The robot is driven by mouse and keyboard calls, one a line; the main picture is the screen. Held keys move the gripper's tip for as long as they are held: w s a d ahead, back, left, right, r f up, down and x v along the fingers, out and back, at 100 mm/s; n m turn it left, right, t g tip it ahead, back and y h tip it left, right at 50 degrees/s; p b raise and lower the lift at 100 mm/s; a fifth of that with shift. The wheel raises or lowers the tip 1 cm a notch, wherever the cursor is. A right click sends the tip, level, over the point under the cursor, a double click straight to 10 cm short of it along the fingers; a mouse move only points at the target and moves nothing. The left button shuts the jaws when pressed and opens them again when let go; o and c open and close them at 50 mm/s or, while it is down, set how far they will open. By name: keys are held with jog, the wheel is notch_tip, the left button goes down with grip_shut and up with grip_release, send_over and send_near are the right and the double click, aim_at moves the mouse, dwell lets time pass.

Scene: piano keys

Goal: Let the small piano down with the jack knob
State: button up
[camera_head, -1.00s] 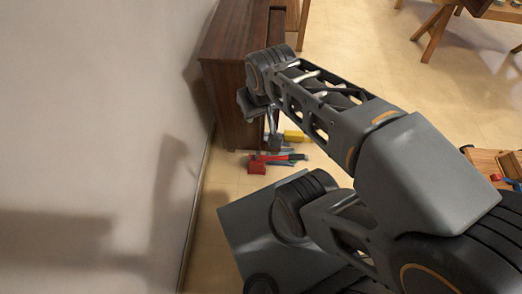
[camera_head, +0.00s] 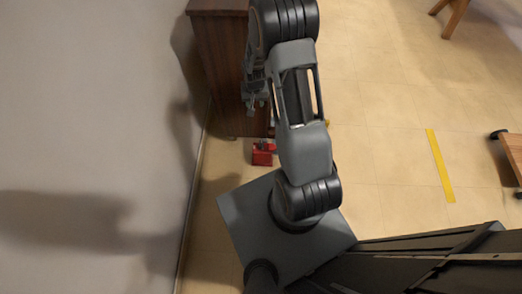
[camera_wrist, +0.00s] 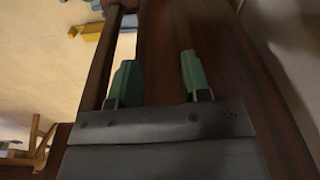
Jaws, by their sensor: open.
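The small piano (camera_head: 222,72) is a dark brown wooden cabinet close to the wall in the head view. Its brown wood also fills much of the wrist view (camera_wrist: 165,35). A red block-like part, perhaps of the jack (camera_head: 262,154), lies on the floor at the near foot of the piano. I cannot make out the jack knob. My gripper (camera_head: 257,104) hangs beside the piano's right side. In the wrist view its two green-padded fingers (camera_wrist: 160,75) are apart, with nothing held between them. My arm hides much of the piano's right side.
The wall (camera_head: 90,110) runs close along the left. A yellow strip (camera_head: 440,165) lies on the open tiled floor at right. A wooden piece of furniture (camera_head: 512,152) stands at the right edge. A yellow object (camera_wrist: 86,31) shows at the wrist view's upper left.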

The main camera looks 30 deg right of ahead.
jog(key=m+g+b, duration=0.1)
jog(key=b, duration=0.4)
send_over(261, 143)
notch_tip(261, 143, down, 21)
jog(key=shift+m, duration=0.3)
notch_tip(261, 143, down, 13)
jog(key=b, duration=0.4)
jog(key=shift+s+f, duration=0.1)
jog(key=shift+s, duration=0.05)
grip_shut()
